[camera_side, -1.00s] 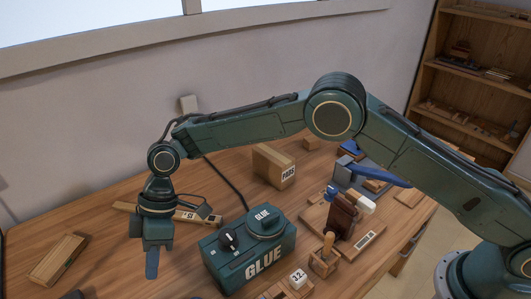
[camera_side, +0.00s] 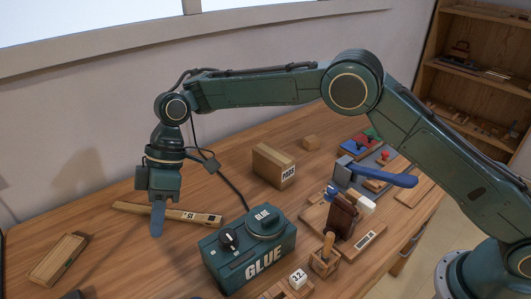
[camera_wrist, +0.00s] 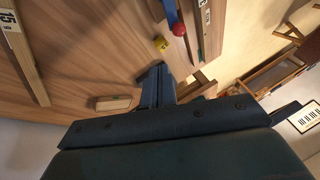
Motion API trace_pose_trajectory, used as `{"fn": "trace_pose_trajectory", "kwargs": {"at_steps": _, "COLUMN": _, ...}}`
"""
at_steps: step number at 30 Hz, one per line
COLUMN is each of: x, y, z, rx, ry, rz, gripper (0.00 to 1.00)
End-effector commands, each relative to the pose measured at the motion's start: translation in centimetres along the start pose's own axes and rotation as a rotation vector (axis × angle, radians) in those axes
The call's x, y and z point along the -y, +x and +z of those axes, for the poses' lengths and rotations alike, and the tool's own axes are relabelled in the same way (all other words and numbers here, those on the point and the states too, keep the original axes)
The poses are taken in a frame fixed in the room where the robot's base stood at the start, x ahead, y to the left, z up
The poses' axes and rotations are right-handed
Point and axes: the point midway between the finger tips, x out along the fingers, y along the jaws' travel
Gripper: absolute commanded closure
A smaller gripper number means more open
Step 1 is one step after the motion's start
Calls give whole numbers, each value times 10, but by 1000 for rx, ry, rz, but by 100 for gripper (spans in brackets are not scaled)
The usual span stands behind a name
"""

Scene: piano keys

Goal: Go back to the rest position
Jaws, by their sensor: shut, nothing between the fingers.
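My gripper (camera_side: 157,222) hangs pointing down at the left of the side view, with its blue fingers together and nothing seen between them. It is above the workbench (camera_side: 100,215), in front of a long wooden piece (camera_side: 190,216) with a number label, and left of the green GLUE box (camera_side: 228,268). The fingers overlap part of the wooden piece in the picture; I cannot tell the exact height. In the wrist view the closed dark fingers (camera_wrist: 155,86) point up from the dark gripper body, over the wooden bench top.
A PARS carton (camera_side: 268,168) stands behind the GLUE box. A blue-handled tool (camera_side: 385,177) and a brown clamp-like piece (camera_side: 341,216) are to the right. A wooden block (camera_side: 58,260) lies front left. A black cable runs behind the gripper.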

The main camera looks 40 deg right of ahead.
Motion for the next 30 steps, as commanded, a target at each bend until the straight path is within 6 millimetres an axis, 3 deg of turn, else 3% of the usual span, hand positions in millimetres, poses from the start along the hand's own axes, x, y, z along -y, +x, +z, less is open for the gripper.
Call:
{"fn": "trace_pose_trajectory", "kwargs": {"at_steps": 14, "x": 14, "y": -107, "z": 27, "rx": -69, "ry": 183, "rz": 154, "gripper": 100}}
{"fn": "trace_pose_trajectory", "kwargs": {"at_steps": 21, "x": 30, "y": -160, "z": 57, "rx": -107, "ry": 298, "rz": 246, "gripper": 100}}
{"fn": "trace_pose_trajectory", "kwargs": {"at_steps": 30, "x": 60, "y": -212, "z": 104, "rx": -152, "ry": 442, "rz": 359, "gripper": 100}}
